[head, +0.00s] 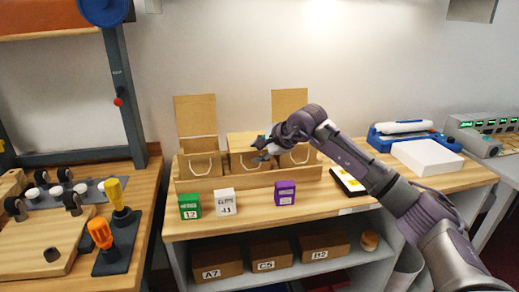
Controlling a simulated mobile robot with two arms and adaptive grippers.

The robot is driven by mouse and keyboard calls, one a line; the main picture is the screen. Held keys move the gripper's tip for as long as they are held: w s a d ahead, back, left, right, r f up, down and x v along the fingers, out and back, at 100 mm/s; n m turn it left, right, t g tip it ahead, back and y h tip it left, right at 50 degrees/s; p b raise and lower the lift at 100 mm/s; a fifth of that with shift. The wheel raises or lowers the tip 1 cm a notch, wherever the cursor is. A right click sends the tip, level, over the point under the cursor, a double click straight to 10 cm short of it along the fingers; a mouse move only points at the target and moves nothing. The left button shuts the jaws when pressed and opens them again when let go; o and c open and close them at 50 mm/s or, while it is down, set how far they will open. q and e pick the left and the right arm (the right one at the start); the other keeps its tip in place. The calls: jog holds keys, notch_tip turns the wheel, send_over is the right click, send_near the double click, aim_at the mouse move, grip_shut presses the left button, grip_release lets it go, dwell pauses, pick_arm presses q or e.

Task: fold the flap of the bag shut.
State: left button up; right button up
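Three brown paper bags with pale looped handles stand side by side in a wooden rack (245,181) on the counter. The left bag (200,163) has its flap (195,115) standing upright. The middle bag (240,162) has its top flap (241,140) lying folded over, with no upright panel behind it. The right bag (298,157) has its flap (290,101) upright, and my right arm partly hides this bag. My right gripper (259,149) is in front of the middle bag's right side; its small dark fingertips look apart, with nothing seen between them. My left gripper is out of view.
Green (190,207), white (224,203) and purple (285,193) numbered blocks stand before the rack. Labelled boxes (271,249) sit on the shelf below. A workbench with screwdrivers stands left.

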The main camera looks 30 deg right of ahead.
jog(key=v, duration=0.8)
dwell(0.4)
jog(key=shift+w, duration=0.1)
